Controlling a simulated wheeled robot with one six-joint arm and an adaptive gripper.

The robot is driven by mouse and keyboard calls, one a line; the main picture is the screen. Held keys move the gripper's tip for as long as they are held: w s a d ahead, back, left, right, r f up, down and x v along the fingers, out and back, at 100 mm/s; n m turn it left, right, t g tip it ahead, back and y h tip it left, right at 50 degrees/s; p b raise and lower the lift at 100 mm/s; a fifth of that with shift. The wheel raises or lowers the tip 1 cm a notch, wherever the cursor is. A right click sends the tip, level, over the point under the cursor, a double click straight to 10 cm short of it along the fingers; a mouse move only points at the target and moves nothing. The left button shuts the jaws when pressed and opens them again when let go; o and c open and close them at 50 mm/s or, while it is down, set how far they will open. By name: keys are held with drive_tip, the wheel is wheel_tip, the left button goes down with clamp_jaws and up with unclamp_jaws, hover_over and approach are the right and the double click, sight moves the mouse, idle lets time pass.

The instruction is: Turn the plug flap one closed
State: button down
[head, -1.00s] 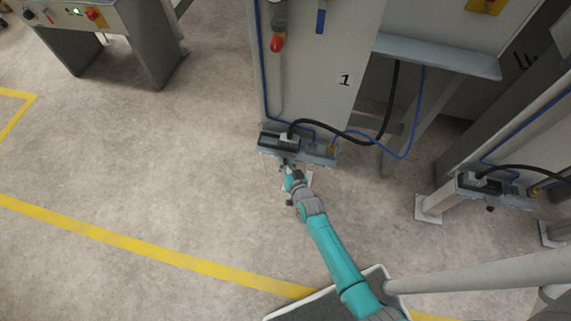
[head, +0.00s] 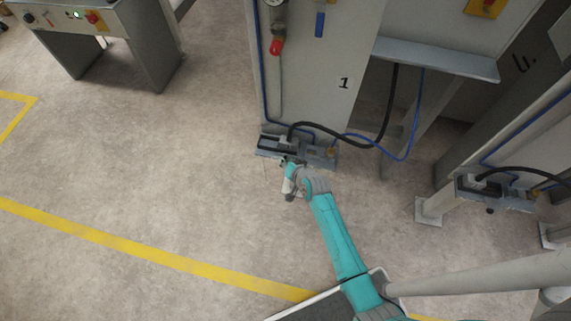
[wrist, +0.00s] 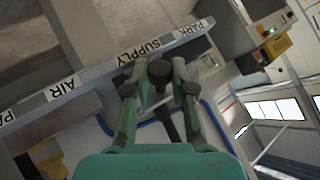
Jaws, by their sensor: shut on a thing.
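The connection panel under the machine post marked 1 shows in the head view (head: 325,154), with a dark socket block at its left end (head: 270,143). My gripper (head: 287,162) is at the front edge of this panel, below the block. In the wrist view my gripper (wrist: 157,90) has its two fingers on either side of a dark round knob (wrist: 160,71) beside the SUPPLY label. It is shut on this knob. I take the knob to be part of plug flap one. The flap itself is mostly hidden, and I cannot tell its angle.
A black cable (head: 378,137) and a blue hose (head: 408,145) loop right from the panel. A similar panel (head: 497,192) is on the post at the right. A control desk (head: 95,30) stands far left. The floor on the left is clear.

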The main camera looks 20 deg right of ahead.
drive_tip(key=g, duration=0.1)
drive_tip(key=w+r+m+g+y, duration=0.1)
drive_tip(key=shift+d+g, duration=0.3)
drive_tip(key=shift+d, duration=0.1)
drive_tip(key=shift+w+d+r+m+g+y, duration=0.15)
drive_tip(key=shift+w+m+g+y, duration=0.1)
drive_tip(key=shift+g+y, duration=0.2)
drive_tip(key=shift+w+d+r+m+g+y, duration=0.1)
drive_tip(key=shift+m+g+y, duration=0.15)
drive_tip(key=shift+g+y, duration=0.15)
drive_tip(key=shift+g, duration=0.25)
drive_tip(key=c, duration=1.2)
unclamp_jaws()
drive_tip(key=shift+f, duration=0.1)
drive_tip(key=shift+c, duration=0.2)
drive_tip(key=v, duration=1.2)
